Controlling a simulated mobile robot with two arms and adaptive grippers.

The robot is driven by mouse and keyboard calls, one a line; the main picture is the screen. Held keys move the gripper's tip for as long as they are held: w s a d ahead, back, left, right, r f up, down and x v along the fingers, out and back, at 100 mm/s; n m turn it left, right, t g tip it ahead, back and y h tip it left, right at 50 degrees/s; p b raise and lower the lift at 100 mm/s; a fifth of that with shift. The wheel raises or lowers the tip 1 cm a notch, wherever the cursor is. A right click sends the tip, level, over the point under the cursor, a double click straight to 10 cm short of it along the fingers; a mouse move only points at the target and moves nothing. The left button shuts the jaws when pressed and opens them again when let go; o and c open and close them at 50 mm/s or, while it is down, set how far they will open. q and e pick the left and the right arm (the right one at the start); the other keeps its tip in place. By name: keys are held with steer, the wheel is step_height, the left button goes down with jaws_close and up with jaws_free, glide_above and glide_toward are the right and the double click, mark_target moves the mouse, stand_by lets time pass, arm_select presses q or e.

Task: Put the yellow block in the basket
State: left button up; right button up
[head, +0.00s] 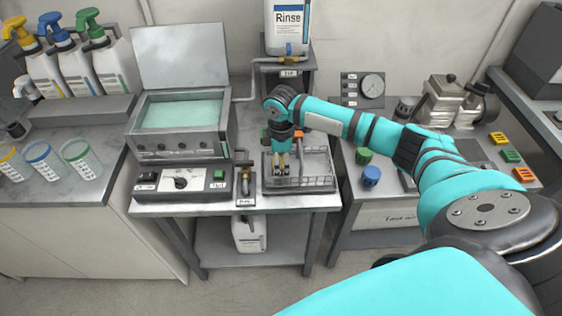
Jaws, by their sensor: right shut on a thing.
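My right gripper (281,164) reaches in from the right and points down over the wire basket (318,182). It is shut on a small yellow block (281,160), which shows only in part between the dark fingers. The block is at the left part of the basket, within or just above its rim; I cannot tell whether it touches the basket floor. The basket is a grey wire tray on the middle bench. My left gripper is not in view.
An open bath (180,112) with a control box (182,183) stands left of the basket. A Rinse container (287,25) is behind. Blue (371,176) and green (363,156) knobs and yellow (498,138), green (511,155) and orange (523,174) pieces lie right.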

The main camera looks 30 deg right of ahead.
steer(key=o, duration=1)
steer(key=shift+f, duration=0.1)
step_height(320, 180, up, 12)
steer(key=shift+r+b, duration=0.2)
steer(key=shift+b, duration=0.15)
